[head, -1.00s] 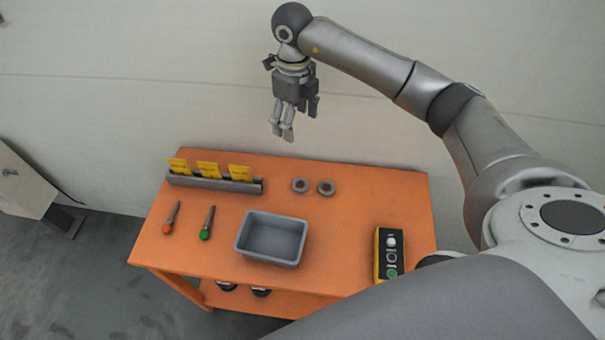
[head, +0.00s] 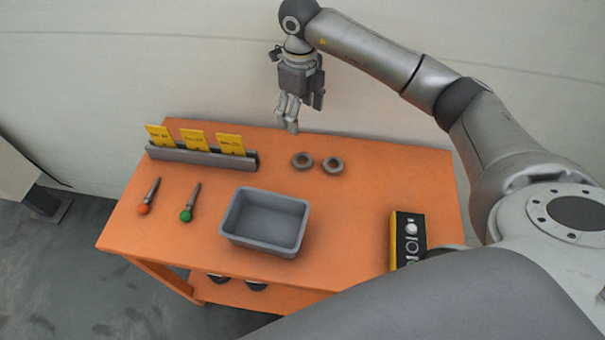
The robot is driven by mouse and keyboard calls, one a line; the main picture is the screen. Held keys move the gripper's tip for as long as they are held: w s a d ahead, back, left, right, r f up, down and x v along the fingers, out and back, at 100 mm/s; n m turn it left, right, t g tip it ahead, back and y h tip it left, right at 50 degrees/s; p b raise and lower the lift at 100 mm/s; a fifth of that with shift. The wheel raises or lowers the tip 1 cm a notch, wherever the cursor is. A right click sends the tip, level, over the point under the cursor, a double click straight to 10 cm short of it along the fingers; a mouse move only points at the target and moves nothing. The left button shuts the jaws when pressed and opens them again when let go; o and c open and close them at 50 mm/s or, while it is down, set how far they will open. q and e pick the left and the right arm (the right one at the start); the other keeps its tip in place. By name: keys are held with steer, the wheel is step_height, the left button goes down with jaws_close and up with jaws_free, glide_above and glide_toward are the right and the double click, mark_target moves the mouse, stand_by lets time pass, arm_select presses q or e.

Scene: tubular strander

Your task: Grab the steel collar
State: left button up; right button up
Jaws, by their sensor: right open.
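Two grey ring-shaped collars lie flat on the orange table toward its back edge. The left ring (head: 302,153) and the right ring (head: 332,157) sit side by side, a small gap apart. I cannot tell from looks which is the steel collar. My right gripper (head: 288,128) points down above the back of the table, slightly left of and behind the left ring. It is open, empty and touches neither ring. My left gripper is not in view.
A grey bin (head: 229,229) stands empty on the orange table (head: 350,225). A rack (head: 185,156) with yellow cards is at back left. Tools with red (head: 143,210) and green (head: 186,215) ends lie at left. A yellow-black button box (head: 394,245) is at right.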

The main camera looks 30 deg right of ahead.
steer(key=b, duration=0.4)
glide_above(302, 163)
step_height(302, 163, down, 6)
steer(key=f, duration=0.6)
steer(key=shift+s+a+p, duration=0.1)
steer(key=shift+a+p, duration=0.1)
steer(key=shift+p, duration=0.2)
steer(key=f, duration=0.2)
steer(key=f+p, duration=0.1)
steer(key=f, duration=0.1)
steer(key=shift+s+d+f, duration=0.1)
steer(key=shift+d, duration=0.1)
steer(key=shift+f, duration=0.45)
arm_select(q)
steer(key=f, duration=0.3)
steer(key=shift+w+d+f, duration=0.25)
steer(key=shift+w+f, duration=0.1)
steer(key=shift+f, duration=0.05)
arm_select(e)
steer(key=c, duration=1.2)
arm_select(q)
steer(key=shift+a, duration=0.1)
arm_select(e)
steer(key=shift+c, duration=0.4)
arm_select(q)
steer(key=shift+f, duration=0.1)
arm_select(e)
steer(key=shift+r, duration=0.15)
